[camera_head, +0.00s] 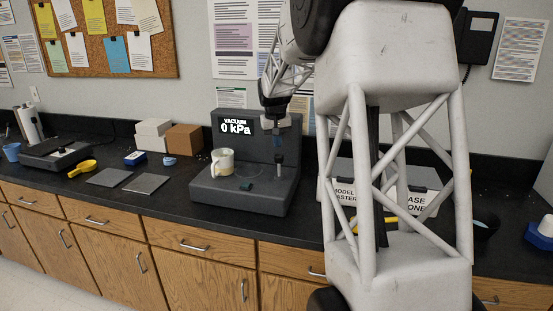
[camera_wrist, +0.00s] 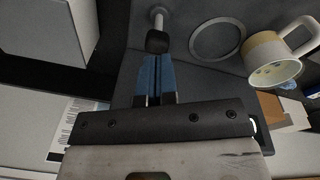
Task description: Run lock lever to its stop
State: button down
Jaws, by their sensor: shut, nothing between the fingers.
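A dark grey vacuum unit (camera_head: 240,196) stands on the counter, and its display (camera_head: 236,126) reads "VACUUM 0 kPa". At the right of its base, a short pale post with a dark knob (camera_head: 279,160) stands upright; it looks like the lock lever. The knob also shows in the wrist view (camera_wrist: 157,41). My gripper (camera_head: 278,146) is above this knob, with its blue fingers (camera_wrist: 155,62) shut and empty. The fingertips are close to the knob; I cannot tell whether they touch. A small dark green part (camera_head: 247,184) sits on the base's front.
Boxes (camera_head: 184,138), flat grey plates (camera_head: 146,183) and a yellow item (camera_head: 82,168) lie further left. My arm hides much of the right counter.

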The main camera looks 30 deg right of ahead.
jog(key=s+a+r+n+t+h, duration=0.2)
jog(key=s+a+n, duration=0.4)
jog(key=n, duration=0.6)
jog(key=shift+n+t, duration=0.3)
send_over(279, 167)
jog(key=s+a, duration=0.2)
notch_tip(279, 167, down, 9)
jog(key=shift+a+r, duration=0.15)
jog(key=shift+r, duration=0.05)
